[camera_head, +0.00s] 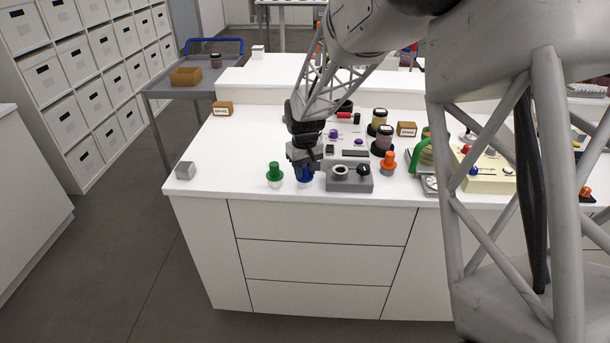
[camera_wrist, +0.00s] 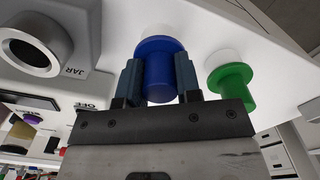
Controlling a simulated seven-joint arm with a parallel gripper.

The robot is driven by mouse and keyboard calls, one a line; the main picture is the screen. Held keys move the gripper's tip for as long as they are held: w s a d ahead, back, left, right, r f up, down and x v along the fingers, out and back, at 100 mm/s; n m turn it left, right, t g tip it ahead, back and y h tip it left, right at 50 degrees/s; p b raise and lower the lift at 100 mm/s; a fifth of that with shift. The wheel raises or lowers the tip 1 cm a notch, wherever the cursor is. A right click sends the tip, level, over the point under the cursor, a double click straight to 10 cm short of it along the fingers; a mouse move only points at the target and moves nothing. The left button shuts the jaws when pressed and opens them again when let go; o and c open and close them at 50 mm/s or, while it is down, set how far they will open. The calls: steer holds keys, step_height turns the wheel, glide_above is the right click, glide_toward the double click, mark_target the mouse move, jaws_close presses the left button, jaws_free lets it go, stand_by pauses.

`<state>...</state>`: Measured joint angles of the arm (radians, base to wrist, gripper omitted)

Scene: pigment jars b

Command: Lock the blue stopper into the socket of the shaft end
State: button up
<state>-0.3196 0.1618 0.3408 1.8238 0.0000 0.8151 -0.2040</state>
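The blue stopper (camera_head: 305,174) stands upright in a white base near the front edge of the counter. In the wrist view the blue stopper (camera_wrist: 159,72) has a wide flange and a narrower knob. My gripper (camera_head: 304,166) is over it, with its fingers (camera_wrist: 158,82) closed in on both sides of the knob. The stopper's flange is still against its white base. To its right a grey block (camera_head: 345,184) carries a round, open metal socket (camera_head: 340,171), which also shows in the wrist view (camera_wrist: 31,52) beside the word JAR. No separate shaft end is labelled.
A green stopper (camera_head: 274,172) stands just left of the blue one. A black knob (camera_head: 363,171) sits on the grey block. An orange stopper (camera_head: 388,161) and dark-lidded jars (camera_head: 382,141) stand to the right.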

steer(key=shift+c, duration=1.1)
steer(key=o, duration=0.4)
jaws_close()
steer(key=shift+r, duration=0.2)
steer(key=shift+r, duration=3.35)
steer(key=shift+d, duration=0.15)
steer(key=d+r, duration=0.2)
steer(key=d, duration=0.8)
steer(key=shift+w+r, duration=0.25)
steer(key=shift+r, duration=0.05)
